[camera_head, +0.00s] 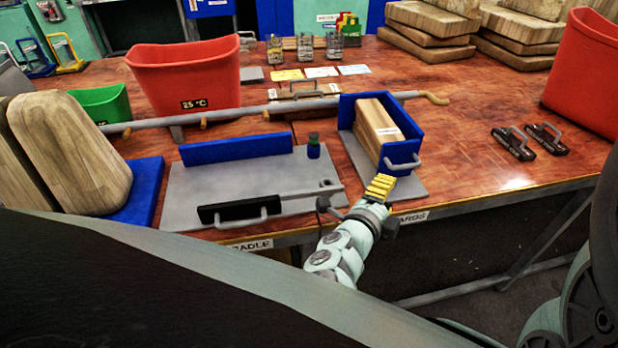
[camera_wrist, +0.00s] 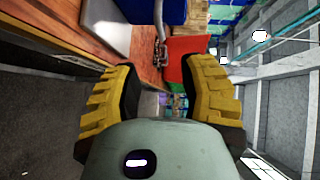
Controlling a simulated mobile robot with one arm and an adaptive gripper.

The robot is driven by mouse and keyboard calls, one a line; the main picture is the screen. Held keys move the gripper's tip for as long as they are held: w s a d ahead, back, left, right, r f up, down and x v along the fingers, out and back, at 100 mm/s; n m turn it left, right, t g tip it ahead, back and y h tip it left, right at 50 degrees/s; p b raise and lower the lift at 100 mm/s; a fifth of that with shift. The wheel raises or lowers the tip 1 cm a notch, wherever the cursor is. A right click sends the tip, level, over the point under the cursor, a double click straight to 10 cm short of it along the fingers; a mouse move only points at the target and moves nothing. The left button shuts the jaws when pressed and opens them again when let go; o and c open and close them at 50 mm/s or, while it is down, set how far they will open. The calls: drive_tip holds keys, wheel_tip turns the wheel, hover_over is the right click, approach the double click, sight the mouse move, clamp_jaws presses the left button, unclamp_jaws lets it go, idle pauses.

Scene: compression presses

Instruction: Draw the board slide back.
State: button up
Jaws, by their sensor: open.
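The board slide is a blue open tray (camera_head: 403,152) holding wooden boards (camera_head: 377,130), on a grey base plate (camera_head: 360,160) at the table's front edge. A grey bar handle (camera_head: 404,165) is on its front face. My gripper (camera_head: 381,186), with yellow ribbed fingers, is in front of the slide, just short of the handle. In the wrist view its two fingers (camera_wrist: 160,85) are spread wide with nothing between them. A grey handle (camera_wrist: 160,40) shows beyond the fingertips, beside a blue panel (camera_wrist: 172,10). Contact is not visible.
A grey rod (camera_head: 290,108) lies behind. Two black handled blocks (camera_head: 528,141) and a red bin (camera_head: 585,75) are right. Table between slide and blocks is clear.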

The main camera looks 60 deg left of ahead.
sight(406, 166)
drive_tip(key=p+x, duration=0.1)
drive_tip(key=x, duration=1)
drive_tip(key=shift+w, duration=0.35)
drive_tip(key=shift+w+a+f, duration=0.1)
drive_tip(key=shift+w+a, duration=0.2)
drive_tip(key=shift+w, duration=0.75)
drive_tip(key=shift+f, duration=0.1)
drive_tip(key=shift+a, duration=0.1)
clamp_jaws()
drive_tip(key=shift+s, duration=0.1)
